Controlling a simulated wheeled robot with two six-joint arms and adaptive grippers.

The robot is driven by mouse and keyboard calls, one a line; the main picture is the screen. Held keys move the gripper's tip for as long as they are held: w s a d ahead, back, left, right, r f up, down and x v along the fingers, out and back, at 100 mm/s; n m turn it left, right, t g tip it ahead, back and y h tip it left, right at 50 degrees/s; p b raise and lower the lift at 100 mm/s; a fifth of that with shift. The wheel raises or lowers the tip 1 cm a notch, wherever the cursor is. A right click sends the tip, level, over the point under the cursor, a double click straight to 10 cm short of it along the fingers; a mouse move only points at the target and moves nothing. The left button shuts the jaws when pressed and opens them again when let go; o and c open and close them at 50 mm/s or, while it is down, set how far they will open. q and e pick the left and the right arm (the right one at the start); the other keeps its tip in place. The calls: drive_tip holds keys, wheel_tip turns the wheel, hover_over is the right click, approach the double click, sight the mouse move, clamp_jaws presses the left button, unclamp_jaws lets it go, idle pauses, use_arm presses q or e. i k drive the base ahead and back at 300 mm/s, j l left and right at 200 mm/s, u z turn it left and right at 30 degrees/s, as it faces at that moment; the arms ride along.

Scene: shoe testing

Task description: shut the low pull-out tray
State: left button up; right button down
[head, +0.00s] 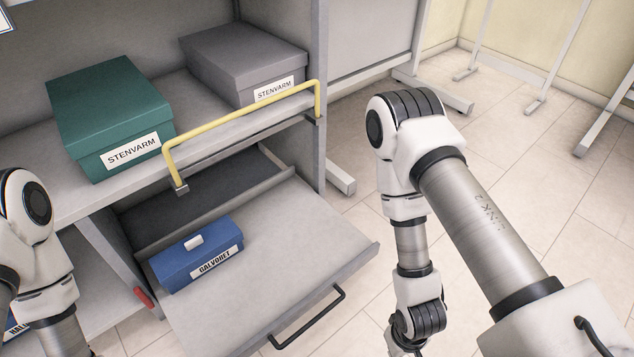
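The low pull-out tray (310,235) is grey and stands well out from the shelf unit, below the shelf. A black bar handle (312,322) is on its front edge. I see no contact between an arm and the tray.
A green box (108,108) and a grey box (245,62), both labelled STENVARM, stand on the shelf above. A yellow rail (240,112) runs along that shelf's front. A red piece (143,297) is by the tray's left side. Tiled floor at right is largely open.

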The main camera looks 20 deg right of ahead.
sight(299, 250)
drive_tip(key=k+l+z, duration=0.1)
drive_tip(key=z, duration=0.2)
drive_tip(key=i+l+u, duration=0.1)
drive_tip(key=u, duration=0.3)
drive_tip(key=i+l+u, duration=0.15)
drive_tip(key=u, duration=0.2)
drive_tip(key=i+l+u, duration=0.15)
drive_tip(key=u, duration=0.25)
